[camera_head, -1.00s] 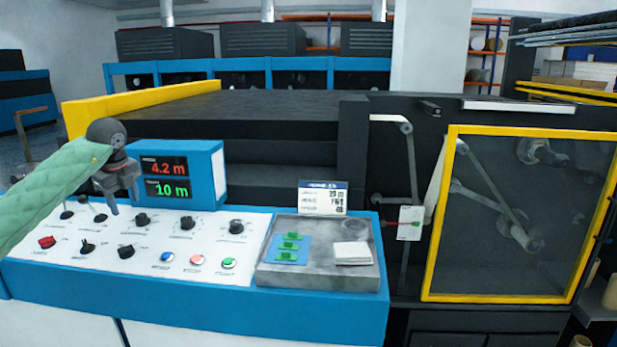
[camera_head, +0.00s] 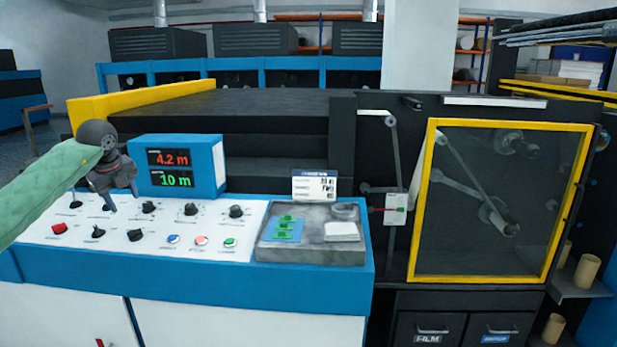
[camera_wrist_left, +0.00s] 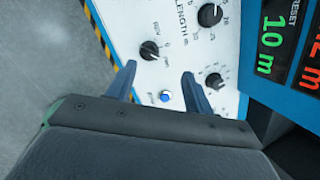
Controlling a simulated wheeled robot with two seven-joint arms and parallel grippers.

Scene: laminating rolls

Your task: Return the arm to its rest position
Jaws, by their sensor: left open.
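My left arm, in a green sleeve, comes in from the left in the head view. My left gripper (camera_head: 124,196) hangs above the left part of the white control panel (camera_head: 150,242), in front of the display box (camera_head: 205,170) reading 4.2 m and 10 m. It is open and empty. In the left wrist view the two fingers (camera_wrist_left: 158,88) stand apart over the panel, with a blue button (camera_wrist_left: 166,97) and black knobs (camera_wrist_left: 210,15) showing beyond them. Whether the fingertips touch the panel cannot be told. My right gripper is not in view.
A grey tray (camera_head: 276,253) with green pieces and a white pad sits right of the buttons. A yellow-framed door (camera_head: 424,200) with rollers behind it stands to the right. Drawers (camera_head: 433,330) and a shelf with cardboard rolls (camera_head: 587,270) are at the lower right.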

